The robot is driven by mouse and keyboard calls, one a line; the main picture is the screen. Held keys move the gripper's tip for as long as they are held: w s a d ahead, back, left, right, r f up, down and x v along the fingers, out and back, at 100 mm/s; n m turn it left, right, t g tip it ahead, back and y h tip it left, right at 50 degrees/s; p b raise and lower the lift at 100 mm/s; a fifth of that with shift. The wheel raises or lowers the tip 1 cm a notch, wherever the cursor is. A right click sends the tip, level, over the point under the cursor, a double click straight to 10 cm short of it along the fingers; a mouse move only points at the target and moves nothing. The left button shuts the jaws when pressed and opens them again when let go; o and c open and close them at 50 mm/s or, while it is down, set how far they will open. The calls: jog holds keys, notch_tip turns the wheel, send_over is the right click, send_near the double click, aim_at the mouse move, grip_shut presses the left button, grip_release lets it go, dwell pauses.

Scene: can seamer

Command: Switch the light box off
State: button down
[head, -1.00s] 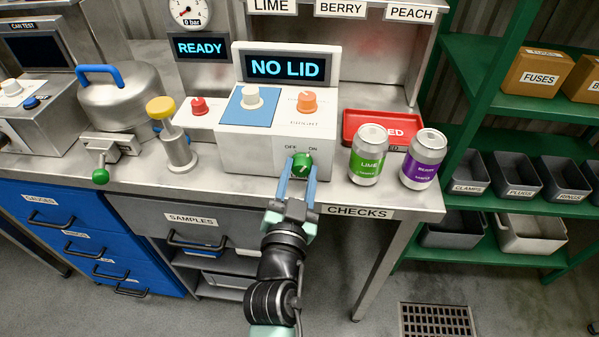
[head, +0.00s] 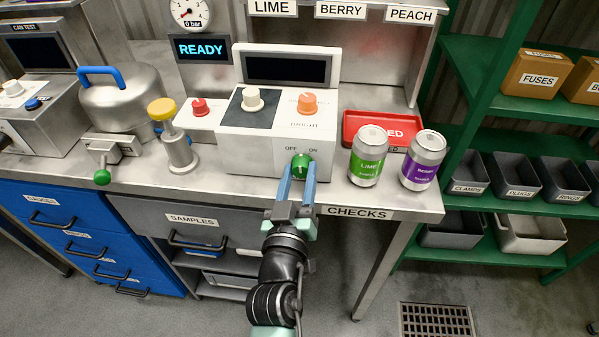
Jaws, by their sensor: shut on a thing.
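The light box (head: 240,158) is a white box on the steel bench, in the middle of the head view. Its top panel (head: 244,112) is dark, and its display (head: 287,69) is blank. A green knob (head: 301,166) sits on its front face below the OFF and ON labels. My gripper (head: 300,176) is shut on the green knob, one blue finger on each side. The knob's pale mark points roughly upward, though it is small. A cream knob (head: 252,99) and an orange knob (head: 307,103) stand on the box's top.
A lime can (head: 368,158) and a berry can (head: 424,160) stand just right of the box, before a red tray (head: 352,128). A yellow-topped post (head: 177,146), a red button (head: 199,107) and a READY display (head: 201,47) are at left. Floor in front is open.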

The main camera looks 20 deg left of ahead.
jog(key=n+p, duration=0.1)
jog(key=n, duration=0.3)
jog(key=shift+n, duration=0.4)
dwell(0.4)
jog(key=shift+c, duration=2.2)
grip_release()
jog(key=shift+s+d+f, duration=0.1)
jog(key=shift+s, duration=0.3)
jog(key=b+v, duration=0.2)
jog(key=v, duration=1)
jog(key=shift+b, duration=0.35)
